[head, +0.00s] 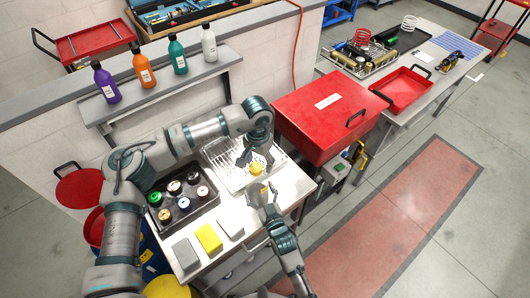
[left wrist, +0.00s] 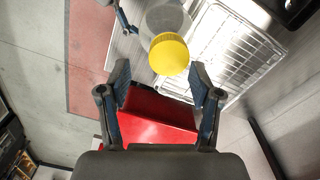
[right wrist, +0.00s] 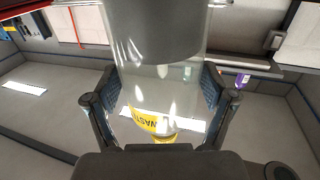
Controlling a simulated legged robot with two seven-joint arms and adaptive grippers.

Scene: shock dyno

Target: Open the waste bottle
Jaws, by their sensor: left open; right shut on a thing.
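The waste bottle is clear, with a yellow cap (head: 257,168). My right gripper (head: 262,190) is shut around its body over the worktop. In the right wrist view, the clear bottle (right wrist: 160,85) stands between both fingers, with a yellow label reading "WASTE". My left gripper (head: 257,160) is open at the cap in the head view. In the left wrist view, the cap (left wrist: 168,55) lies just past the tips of my open left gripper (left wrist: 160,80), slightly off-centre to the right. The bottle body behind the cap is partly hidden. I cannot tell whether the fingers touch the cap.
A wire rack tray (head: 226,168) lies behind the bottle. A dark tray (head: 160,223) of several cans stands left, with grey and yellow blocks (head: 209,238) in front. A large red box (head: 325,112) stands close on the right. Several coloured bottles (head: 143,68) line a shelf behind.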

